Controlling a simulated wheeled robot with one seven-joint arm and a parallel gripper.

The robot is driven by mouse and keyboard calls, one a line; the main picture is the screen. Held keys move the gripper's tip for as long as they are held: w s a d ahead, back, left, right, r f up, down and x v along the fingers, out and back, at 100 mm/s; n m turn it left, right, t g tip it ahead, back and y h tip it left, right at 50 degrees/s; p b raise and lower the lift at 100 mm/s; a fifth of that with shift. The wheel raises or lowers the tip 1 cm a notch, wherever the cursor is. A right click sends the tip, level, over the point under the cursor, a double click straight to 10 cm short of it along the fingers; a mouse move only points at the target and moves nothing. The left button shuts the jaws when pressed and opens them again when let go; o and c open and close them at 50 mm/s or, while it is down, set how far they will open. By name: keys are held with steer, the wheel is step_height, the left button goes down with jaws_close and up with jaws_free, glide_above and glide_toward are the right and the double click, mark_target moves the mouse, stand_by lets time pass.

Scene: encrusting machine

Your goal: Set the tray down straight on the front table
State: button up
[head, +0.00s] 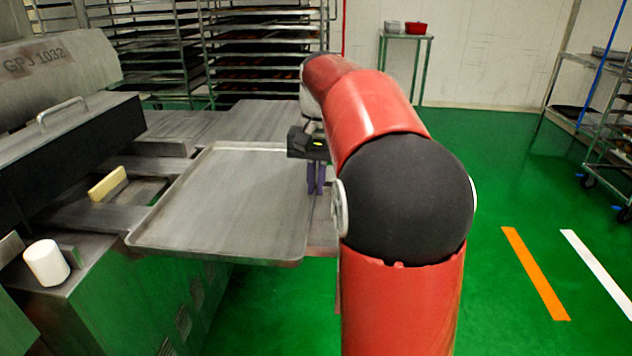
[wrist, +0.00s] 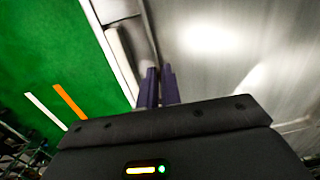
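The tray (head: 225,205) is a wide, shallow grey metal sheet with a low raised rim. In the head view it lies about level in front of the machine, and its near edge juts out over the green floor. My gripper (head: 316,192) is at the tray's right edge, fingers pointing down. In the wrist view, the purple fingers (wrist: 160,87) are close together with the tray rim (wrist: 151,35) between them. A strip of metal surface (head: 326,236), seemingly the front table, shows past the tray's right edge. The tray hides most of it, and I cannot tell whether they touch.
The machine (head: 60,145) stands at left, with a white cylinder (head: 46,263) and a cream block (head: 107,184) on it. Metal surfaces (head: 255,122) lie behind the tray. Racks (head: 262,50) and a small table (head: 406,37) stand farther back. Green floor at right is open.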

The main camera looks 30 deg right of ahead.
steer(key=o, duration=0.4)
steer(key=shift+o, duration=0.2)
step_height(320, 180, up, 12)
steer(key=p, duration=0.3)
steer(key=shift+d, duration=0.45)
